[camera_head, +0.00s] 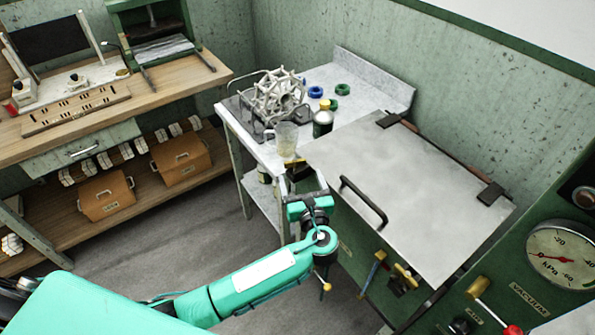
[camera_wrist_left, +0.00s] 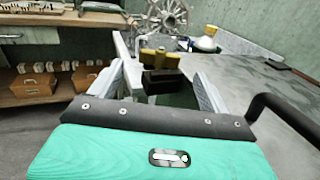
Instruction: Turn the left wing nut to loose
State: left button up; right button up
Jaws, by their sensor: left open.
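The left wing nut (camera_wrist_left: 160,58) is brass-coloured and sits on a dark block, between or just beyond the fingertips of my left gripper in the left wrist view. In the head view it shows as a small yellow patch (camera_head: 297,163) at the chest's far left corner, mostly hidden by my gripper. My left gripper (camera_head: 303,179) is open, with one finger on each side of the nut in the wrist view (camera_wrist_left: 160,76). I see no clear contact. My right gripper is not in view.
A grey lid (camera_head: 410,190) with a black handle (camera_head: 363,201) covers the green chest. Another brass wing nut (camera_head: 405,277) is on its front. A side table holds a beaker (camera_head: 286,138), a dark jar (camera_head: 323,122) and a white reel (camera_head: 275,97). A gauge (camera_head: 560,255) is at right.

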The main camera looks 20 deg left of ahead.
pick_arm(q)
jog(key=b+v, duration=0.1)
jog(key=v, duration=0.7)
